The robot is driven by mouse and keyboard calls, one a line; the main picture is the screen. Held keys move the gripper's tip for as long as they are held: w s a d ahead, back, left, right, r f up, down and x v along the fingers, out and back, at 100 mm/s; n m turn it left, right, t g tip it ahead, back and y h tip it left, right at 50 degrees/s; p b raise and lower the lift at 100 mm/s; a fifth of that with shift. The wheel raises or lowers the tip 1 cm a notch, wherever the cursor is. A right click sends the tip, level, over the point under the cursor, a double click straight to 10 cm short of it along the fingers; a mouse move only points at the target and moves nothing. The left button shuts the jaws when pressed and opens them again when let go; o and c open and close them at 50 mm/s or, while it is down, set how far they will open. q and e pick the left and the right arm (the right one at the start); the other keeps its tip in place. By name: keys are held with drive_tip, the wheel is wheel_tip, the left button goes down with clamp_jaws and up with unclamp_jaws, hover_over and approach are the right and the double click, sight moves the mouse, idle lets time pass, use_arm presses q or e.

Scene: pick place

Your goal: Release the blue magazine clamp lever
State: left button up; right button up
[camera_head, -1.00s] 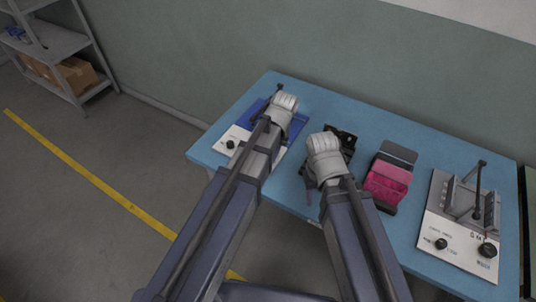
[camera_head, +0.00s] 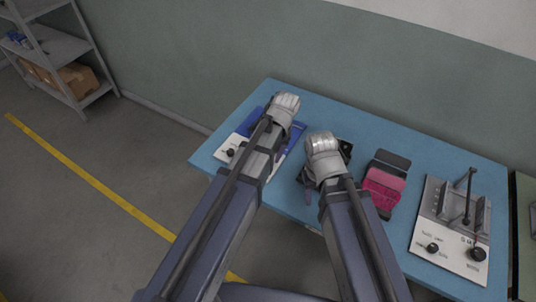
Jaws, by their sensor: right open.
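The blue fixture (camera_head: 251,121) with a white front panel and a black knob (camera_head: 230,152) stands at the left end of the blue table. My left arm and gripper (camera_head: 286,103) cover much of it, so I cannot make out its clamp lever. The left gripper's fingers are too hidden to tell open from shut. My right gripper (camera_head: 323,141) is open, above a black object (camera_head: 345,148) in the middle of the table. It hides most of that object, and I see nothing held in it.
A pink box with a dark grey back (camera_head: 382,187) stands right of my right gripper. A grey and white fixture (camera_head: 458,226) with an upright dark lever and black knobs is at the table's right. The blue table (camera_head: 410,148) is clear along its back. Shelves (camera_head: 62,60) stand far left.

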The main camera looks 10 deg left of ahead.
use_arm(q)
drive_tip(key=r+p, duration=0.2)
drive_tip(key=r, duration=0.1)
drive_tip(key=shift+d+r, duration=0.2)
drive_tip(key=shift+d, duration=0.15)
use_arm(e)
wheel_tip(320, 180, up, 3)
drive_tip(key=shift+r, duration=0.15)
